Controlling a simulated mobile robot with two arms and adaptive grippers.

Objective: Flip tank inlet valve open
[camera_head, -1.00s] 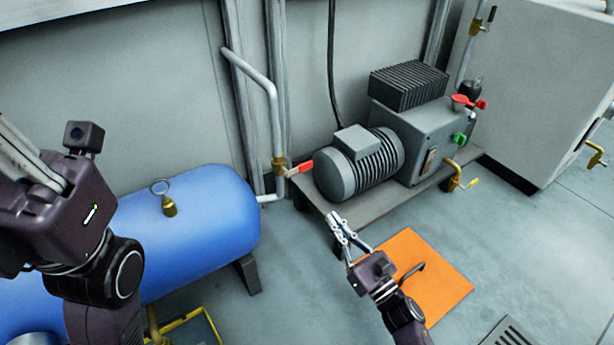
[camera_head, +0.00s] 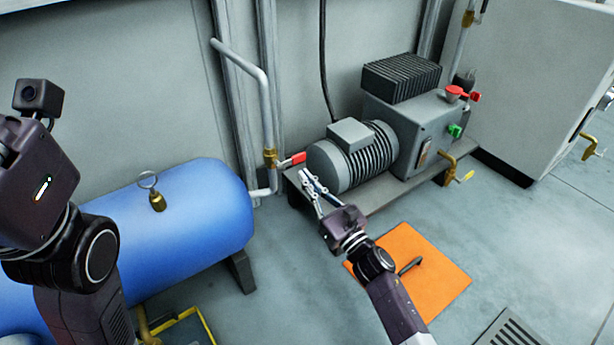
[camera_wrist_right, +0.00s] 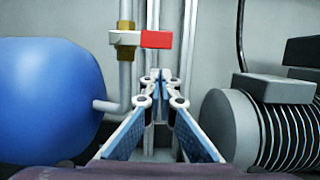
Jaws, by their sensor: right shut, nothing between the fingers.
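The tank inlet valve (camera_head: 269,158) is a brass body on the grey vertical pipe beside the blue tank (camera_head: 190,222). Its red lever (camera_head: 292,159) sticks out sideways to the right, across the pipe. In the right wrist view the valve (camera_wrist_right: 125,38) and its red lever (camera_wrist_right: 158,40) show above the fingers. My right gripper (camera_head: 308,180) is shut and empty, just below the lever in the picture; its fingertips also show in the wrist view (camera_wrist_right: 160,77). I see no contact with the lever. My left arm is at the left edge, its fingers out of frame.
A grey motor (camera_head: 350,160) and pump box stand on a low plinth right of the lever. A brass gauge-like fitting with a ring (camera_head: 156,200) tops the tank. An orange mat (camera_head: 430,275) lies on the floor. Other valves are farther right.

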